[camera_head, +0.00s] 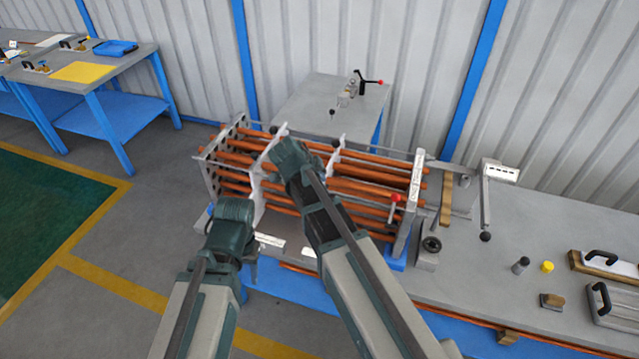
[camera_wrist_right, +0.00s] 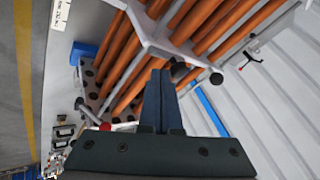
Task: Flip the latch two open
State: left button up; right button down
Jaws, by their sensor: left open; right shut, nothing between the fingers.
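The flanged shell is a rack of copper-coloured tubes (camera_head: 345,187) held between pale end plates. A lever with a red knob (camera_head: 396,198) sits at its front right; a red knob (camera_wrist_right: 104,126) also shows in the right wrist view. I cannot tell which lever is latch two. My right gripper (camera_head: 288,155) is over the rack's middle plate. In the right wrist view its fingers (camera_wrist_right: 157,98) are shut and empty, close to a black knob (camera_wrist_right: 179,70) by the plate; contact is unclear. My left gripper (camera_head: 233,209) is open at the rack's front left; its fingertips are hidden.
A post with a black-knobbed lever (camera_head: 485,236) stands right of the rack. The grey bench (camera_head: 470,285) carries a yellow cap (camera_head: 547,267) and handled blocks at right. My arms cover part of the rack's front.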

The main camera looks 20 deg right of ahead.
aim_at(324, 171)
jog(key=shift+w+d, duration=0.1)
jog(key=shift+w, duration=0.1)
jog(key=shift+w+d, duration=0.5)
jog(key=shift+w, duration=0.3)
jog(key=shift+w+d, duration=0.5)
jog(key=shift+w, duration=0.25)
jog(key=shift+s, duration=0.1)
